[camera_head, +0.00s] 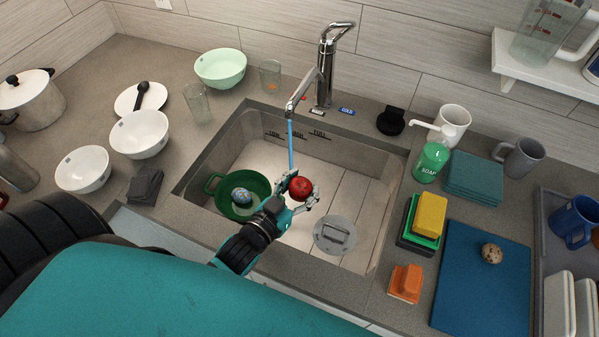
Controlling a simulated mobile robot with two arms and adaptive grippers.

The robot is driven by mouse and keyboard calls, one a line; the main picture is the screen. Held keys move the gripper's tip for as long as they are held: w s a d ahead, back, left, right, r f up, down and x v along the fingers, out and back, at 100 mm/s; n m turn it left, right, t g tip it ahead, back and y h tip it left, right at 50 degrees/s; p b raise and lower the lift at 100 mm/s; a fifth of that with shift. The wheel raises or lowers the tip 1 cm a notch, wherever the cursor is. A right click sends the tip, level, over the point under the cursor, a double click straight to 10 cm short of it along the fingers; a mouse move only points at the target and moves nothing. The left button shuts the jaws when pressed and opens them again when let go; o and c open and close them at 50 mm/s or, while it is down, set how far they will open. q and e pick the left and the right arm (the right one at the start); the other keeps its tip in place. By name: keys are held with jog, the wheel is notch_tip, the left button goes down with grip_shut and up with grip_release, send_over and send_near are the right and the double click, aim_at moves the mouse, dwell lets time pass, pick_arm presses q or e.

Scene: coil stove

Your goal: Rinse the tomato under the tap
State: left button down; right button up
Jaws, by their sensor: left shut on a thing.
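The tap (325,62) stands behind the sink (236,135), and a thin blue stream of water (290,146) runs down from its spout. A red tomato (301,188) is between the fingers of my left gripper (297,190), inside the sink area. My left gripper is shut on it. The stream comes down at the tomato's upper left, by one finger; I cannot tell whether it touches the tomato. My right gripper is not in view.
A green colander (259,184) with a blue patterned item (241,196) sits left in the sink. A grey drain cover (335,235) lies to the right. A green soap bottle (431,163), sponges (430,215) and a blue board (485,285) stand right; bowls (139,134) stand left.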

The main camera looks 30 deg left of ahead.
pick_arm(q)
jog(key=shift+w+f, duration=0.15)
jog(key=shift+w+a+f+b, duration=0.1)
jog(key=shift+w+a+b, duration=0.3)
jog(key=shift+b, duration=0.15)
jog(key=w+a+f+b, duration=0.2)
jog(key=w+a+b, duration=0.2)
jog(key=w+a, duration=0.4)
jog(key=shift+w+a+f, duration=0.2)
jog(key=shift+w+a, duration=0.1)
jog(key=shift+w, duration=0.15)
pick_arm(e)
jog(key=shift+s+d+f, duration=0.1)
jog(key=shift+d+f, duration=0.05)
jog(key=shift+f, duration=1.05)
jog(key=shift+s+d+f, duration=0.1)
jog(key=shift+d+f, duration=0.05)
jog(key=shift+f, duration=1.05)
pick_arm(q)
jog(key=shift+w+d, duration=0.1)
jog(key=shift+w+d, duration=0.35)
jog(key=shift+d, duration=0.05)
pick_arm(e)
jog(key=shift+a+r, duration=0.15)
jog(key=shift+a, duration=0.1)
pick_arm(q)
jog(key=shift+s+a+p, duration=0.2)
jog(key=shift+p, duration=0.15)
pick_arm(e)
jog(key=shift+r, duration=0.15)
